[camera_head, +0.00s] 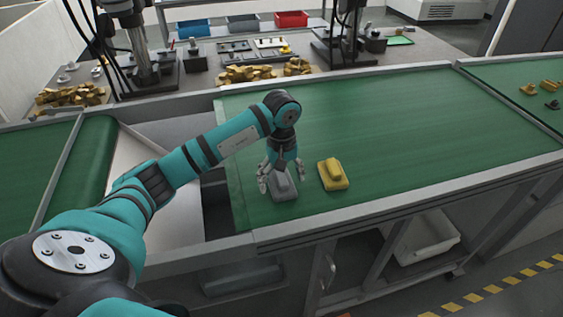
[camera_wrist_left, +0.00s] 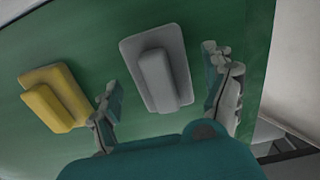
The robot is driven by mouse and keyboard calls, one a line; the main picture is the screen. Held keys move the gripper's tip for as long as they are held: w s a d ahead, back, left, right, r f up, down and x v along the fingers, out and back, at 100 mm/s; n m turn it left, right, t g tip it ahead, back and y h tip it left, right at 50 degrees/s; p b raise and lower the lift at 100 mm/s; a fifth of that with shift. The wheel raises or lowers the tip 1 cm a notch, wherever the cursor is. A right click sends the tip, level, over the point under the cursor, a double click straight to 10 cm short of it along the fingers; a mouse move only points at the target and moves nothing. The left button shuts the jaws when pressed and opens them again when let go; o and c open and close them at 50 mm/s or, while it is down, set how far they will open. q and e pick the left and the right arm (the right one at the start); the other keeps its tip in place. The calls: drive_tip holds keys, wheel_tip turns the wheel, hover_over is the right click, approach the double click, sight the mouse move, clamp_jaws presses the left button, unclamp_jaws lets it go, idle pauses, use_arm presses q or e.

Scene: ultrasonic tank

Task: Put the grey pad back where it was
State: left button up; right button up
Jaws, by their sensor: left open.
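The grey pad (camera_head: 284,186), a flat plate with a raised block on top, lies on the green belt near its front left corner. My left gripper (camera_head: 278,181) is open just over it, pointing down. In the left wrist view the grey pad (camera_wrist_left: 156,72) shows between the two spread fingers of my left gripper (camera_wrist_left: 168,98); I see no finger closed on it. My right gripper is not in view.
A yellow pad (camera_head: 333,174) of similar shape lies just right of the grey pad; it also shows in the left wrist view (camera_wrist_left: 55,97). The green belt (camera_head: 420,115) is clear farther right and back. Its raised metal front rail (camera_head: 400,197) runs close by.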

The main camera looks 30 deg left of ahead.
sight(281, 177)
use_arm(q)
wheel_tip(281, 177, up, 10)
drive_tip(key=shift+f+b, duration=0.1)
drive_tip(key=shift+b, duration=1.05)
drive_tip(key=shift+r, duration=0.5)
